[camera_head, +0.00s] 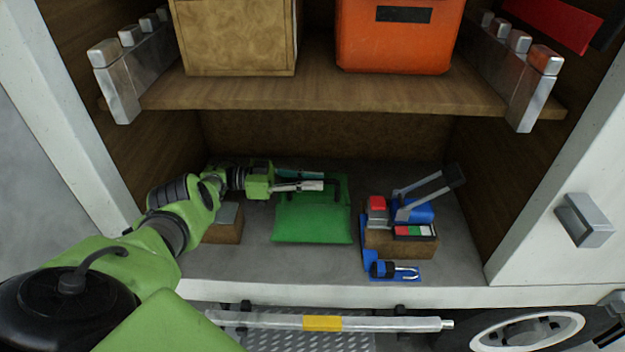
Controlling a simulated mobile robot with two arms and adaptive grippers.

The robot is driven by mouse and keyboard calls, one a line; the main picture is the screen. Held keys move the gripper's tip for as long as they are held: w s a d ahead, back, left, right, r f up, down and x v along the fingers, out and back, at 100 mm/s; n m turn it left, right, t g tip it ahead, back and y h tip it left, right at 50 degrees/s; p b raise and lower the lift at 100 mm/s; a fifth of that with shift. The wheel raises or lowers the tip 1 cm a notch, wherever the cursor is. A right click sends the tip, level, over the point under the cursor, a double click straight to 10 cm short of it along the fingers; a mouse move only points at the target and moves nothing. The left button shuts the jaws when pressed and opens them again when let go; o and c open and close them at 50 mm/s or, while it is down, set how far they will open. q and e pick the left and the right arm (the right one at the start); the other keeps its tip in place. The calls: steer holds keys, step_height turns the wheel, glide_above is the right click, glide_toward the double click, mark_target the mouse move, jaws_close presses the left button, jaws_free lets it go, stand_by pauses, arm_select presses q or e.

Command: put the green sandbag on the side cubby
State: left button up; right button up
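The green sandbag (312,222) lies on the grey floor of the side cubby (265,263), near its middle. A dark handle shows at the bag's upper part. My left gripper (322,181) reaches in from the left over the upper left part of the bag, with its fingertips close to the handle. Its two fingers are apart, with a narrow gap between them. I cannot tell whether they touch the bag or handle. My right gripper is not in view.
A wooden block (222,228) stands left of the bag, partly behind my arm. On the right are another block (400,243), blue clamp-like tools and a padlock (382,269). The shelf (320,95) above holds an orange case (398,40) and a tan box (240,38).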

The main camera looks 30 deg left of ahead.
mark_target(288, 181)
arm_select(q)
steer(key=shift+o, duration=0.6)
steer(key=shift+s, duration=0.1)
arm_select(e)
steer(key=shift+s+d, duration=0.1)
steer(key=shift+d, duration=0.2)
arm_select(q)
steer(key=b+v, duration=0.2)
steer(key=v, duration=0.4)
steer(key=shift+s+a+f+b, duration=0.1)
steer(key=shift+a+f+b, duration=0.15)
steer(key=shift+b, duration=0.15)
steer(key=shift+s+a+r, duration=0.2)
steer(key=shift+s+a, duration=0.05)
steer(key=shift+a, duration=0.15)
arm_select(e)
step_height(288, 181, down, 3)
arm_select(q)
steer(key=shift+r, duration=0.2)
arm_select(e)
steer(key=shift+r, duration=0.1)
